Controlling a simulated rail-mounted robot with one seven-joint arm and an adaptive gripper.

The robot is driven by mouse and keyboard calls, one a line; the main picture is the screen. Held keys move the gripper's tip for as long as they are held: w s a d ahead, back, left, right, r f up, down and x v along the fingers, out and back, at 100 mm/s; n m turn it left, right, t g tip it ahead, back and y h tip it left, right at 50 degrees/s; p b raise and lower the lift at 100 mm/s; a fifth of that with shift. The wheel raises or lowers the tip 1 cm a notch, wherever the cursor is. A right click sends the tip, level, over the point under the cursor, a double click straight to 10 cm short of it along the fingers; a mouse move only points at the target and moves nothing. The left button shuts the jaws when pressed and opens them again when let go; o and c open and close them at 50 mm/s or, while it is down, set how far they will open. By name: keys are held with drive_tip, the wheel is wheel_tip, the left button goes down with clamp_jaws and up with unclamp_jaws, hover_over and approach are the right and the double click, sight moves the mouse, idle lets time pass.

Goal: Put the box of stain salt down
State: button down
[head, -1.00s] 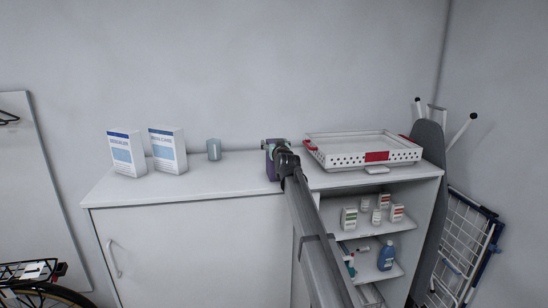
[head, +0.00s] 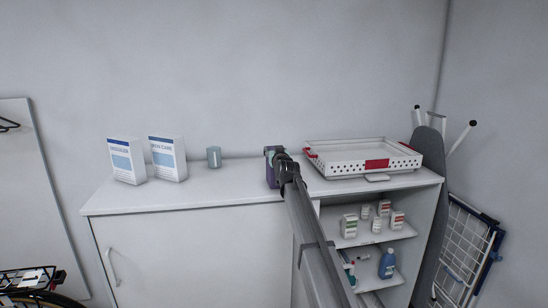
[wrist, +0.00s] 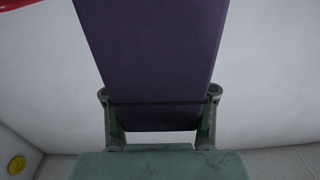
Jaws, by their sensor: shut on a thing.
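The box of stain salt appears to be the purple box (head: 271,174), held upright over the counter top, left of the white tray. My gripper (head: 279,153) is at its top and partly covers it. In the wrist view the plain purple face of the box (wrist: 150,50) stands between the two fingers of my gripper (wrist: 158,103), which is shut on it. I cannot tell whether its bottom touches the white counter (head: 215,188). No label shows on it.
A white tray (head: 330,167) with red handles stands right of the box. A grey cup (head: 214,157) and two white boxes, one (head: 126,161) farther left, stand on the counter. Free room lies between cup and purple box. Open shelves (head: 352,240) hold small bottles and boxes.

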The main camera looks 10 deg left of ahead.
wheel_tip(320, 180, up, 20)
drive_tip(key=b, duration=0.6)
drive_tip(key=s+d+f+m+h, duration=0.2)
drive_tip(key=s+d+f+h, duration=0.1)
drive_tip(key=s+d+f, duration=1.2)
drive_tip(key=s+d+f+m+t+h, duration=0.1)
drive_tip(key=s+d+f+h, duration=0.1)
drive_tip(key=s+d+f, duration=1.4)
wheel_tip(320, 180, down, 8)
drive_tip(key=shift+s+d+r+m+h, duration=0.2)
drive_tip(key=shift+s+m+h, duration=0.2)
drive_tip(key=shift+s, duration=0.5)
drive_tip(key=shift+a+f, duration=0.1)
